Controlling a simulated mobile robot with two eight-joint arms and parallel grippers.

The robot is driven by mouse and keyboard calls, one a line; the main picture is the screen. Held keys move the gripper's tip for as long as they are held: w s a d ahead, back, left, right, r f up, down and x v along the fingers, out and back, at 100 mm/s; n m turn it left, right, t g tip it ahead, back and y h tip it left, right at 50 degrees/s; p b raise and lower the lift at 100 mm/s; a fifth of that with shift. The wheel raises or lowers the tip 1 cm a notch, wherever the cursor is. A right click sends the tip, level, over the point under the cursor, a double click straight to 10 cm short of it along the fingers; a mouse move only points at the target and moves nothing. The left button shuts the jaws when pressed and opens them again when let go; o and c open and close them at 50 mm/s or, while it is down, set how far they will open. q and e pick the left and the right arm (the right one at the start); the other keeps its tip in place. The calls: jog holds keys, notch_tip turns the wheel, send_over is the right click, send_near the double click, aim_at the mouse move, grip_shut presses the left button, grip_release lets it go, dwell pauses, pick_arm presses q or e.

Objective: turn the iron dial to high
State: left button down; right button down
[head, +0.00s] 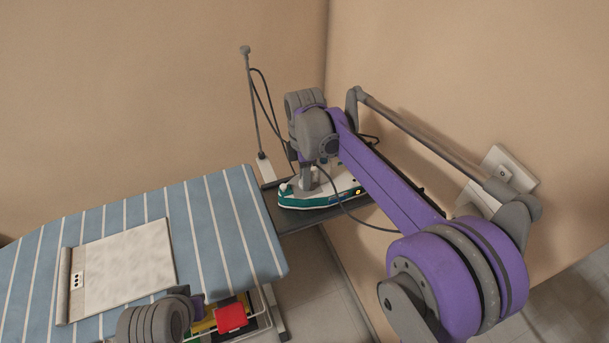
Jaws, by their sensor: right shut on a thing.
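The iron (322,199), white with a teal lower body, rests on a dark metal rest at the right end of the ironing board. A small yellow spot shows near its right end. My right gripper (308,180) reaches down onto the top of the iron from above and is shut on the dial. The dial and fingertips are mostly hidden by my wrist, so the dial's setting cannot be read. My left arm shows only at the bottom edge, with its gripper (192,299) partly in view near the board's front edge; its jaws are unclear.
The blue striped ironing board (209,232) fills the lower left, with a pale flat panel (122,268) on it. A cord holder (254,105) stands behind the iron. A wall plate (502,174) is at right. A red item (231,317) lies below the board's front edge.

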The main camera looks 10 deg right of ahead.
jog(key=m, duration=1.4)
jog(key=shift+m, duration=0.3)
jog(key=m, duration=0.3)
jog(key=shift+m, duration=0.3)
jog(key=m, duration=0.3)
jog(key=shift+m, duration=0.3)
jog(key=m, duration=0.6)
jog(key=shift+m, duration=0.3)
jog(key=c, duration=0.5)
grip_release()
